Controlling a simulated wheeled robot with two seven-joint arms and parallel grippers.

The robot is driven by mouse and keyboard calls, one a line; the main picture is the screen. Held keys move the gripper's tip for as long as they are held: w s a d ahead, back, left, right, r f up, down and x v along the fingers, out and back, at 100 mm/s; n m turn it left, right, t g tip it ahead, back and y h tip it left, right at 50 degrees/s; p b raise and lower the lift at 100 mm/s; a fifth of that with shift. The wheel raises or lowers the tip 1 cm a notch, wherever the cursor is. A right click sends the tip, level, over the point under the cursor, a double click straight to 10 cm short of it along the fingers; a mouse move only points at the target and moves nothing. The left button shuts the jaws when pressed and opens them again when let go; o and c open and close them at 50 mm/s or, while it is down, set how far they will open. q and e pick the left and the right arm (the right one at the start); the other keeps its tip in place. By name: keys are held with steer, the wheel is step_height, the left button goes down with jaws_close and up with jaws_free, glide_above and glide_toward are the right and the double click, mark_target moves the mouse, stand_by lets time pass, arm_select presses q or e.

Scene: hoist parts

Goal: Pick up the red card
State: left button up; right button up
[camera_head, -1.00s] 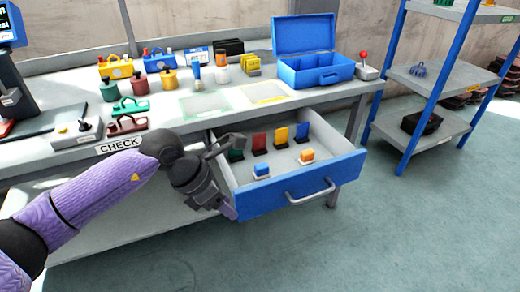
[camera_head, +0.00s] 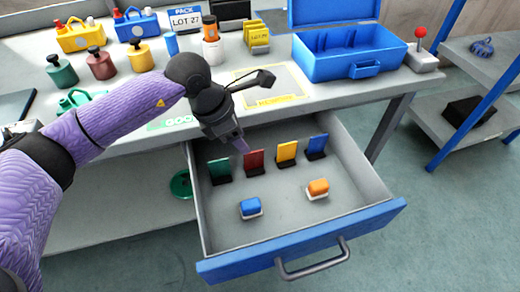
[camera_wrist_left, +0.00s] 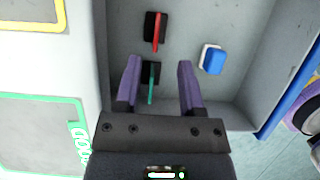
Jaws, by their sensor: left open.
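The red card (camera_head: 254,161) stands upright in a dark holder in the open drawer, between the green card (camera_head: 219,170) and the yellow card (camera_head: 286,151). My left gripper (camera_head: 241,146) is open above the drawer's back left part, close to the red card in the head view. In the left wrist view the open fingers (camera_wrist_left: 160,75) have the green card (camera_wrist_left: 152,85) between them in the picture. The red card (camera_wrist_left: 158,32) shows beyond the fingertips there. Nothing is held. My right gripper is not in view.
The drawer (camera_head: 300,245) also holds a blue card (camera_head: 317,145), a blue block (camera_head: 250,207) and an orange block (camera_head: 318,188). The workbench edge (camera_head: 350,97) lies behind it. A blue toolbox (camera_head: 350,60) stands open on the bench.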

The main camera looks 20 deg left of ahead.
mark_target(253, 152)
arm_select(q)
steer(key=b+x, duration=0.2)
steer(key=x, duration=0.2)
steer(key=b+x, duration=0.3)
steer(key=x, duration=0.1)
steer(key=shift+w+f, duration=0.3)
steer(key=shift+w+d+f, duration=0.15)
steer(key=shift+f, duration=0.15)
steer(key=shift+r, duration=0.25)
jaws_close()
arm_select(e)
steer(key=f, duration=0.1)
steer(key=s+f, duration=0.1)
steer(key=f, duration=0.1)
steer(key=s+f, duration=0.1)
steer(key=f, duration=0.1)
